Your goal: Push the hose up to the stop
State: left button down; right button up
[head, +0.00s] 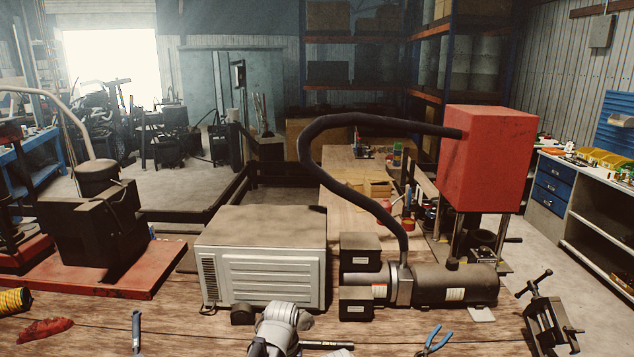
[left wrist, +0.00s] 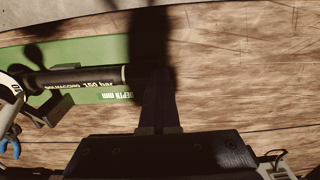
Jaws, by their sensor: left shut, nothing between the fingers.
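The black hose (left wrist: 88,83), printed "AQUACORD 150 bar", lies along the green depth gauge (left wrist: 112,97) in the left wrist view. My left gripper (left wrist: 160,84) is shut and empty, its fingertips at the hose's right end in that view. Shadow hides whether they touch it. A white rounded part, probably of my right arm, shows at the left edge, with dark pieces by the hose. Its grip cannot be made out. In the head view my left arm is at the bottom centre, with a short length of hose (head: 326,345) to its right. The stop cannot be clearly identified.
Behind stand the crimping machine (head: 455,283), a grey ribbed case (head: 265,255) and a red box (head: 487,155) with a curved hose. Blue-handled pliers (head: 436,341) and a dark vise (head: 550,318) are at the right.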

pick_arm(q)
jog(key=shift+a, duration=0.45)
dwell(0.4)
notch_tip(320, 180, up, 8)
jog(key=p, duration=0.8)
dwell(0.3)
jog(key=s+d+f+m+b, duration=0.1)
jog(key=s+f+b, duration=0.3)
jog(key=s, duration=0.3)
jog(key=s+d+f+m+y+b, duration=0.1)
jog(key=s+f+m+b, duration=0.1)
jog(key=s+f+b, duration=0.2)
jog(key=s, duration=0.2)
jog(key=shift+s+d, duration=0.3)
jog(key=shift+s, duration=0.1)
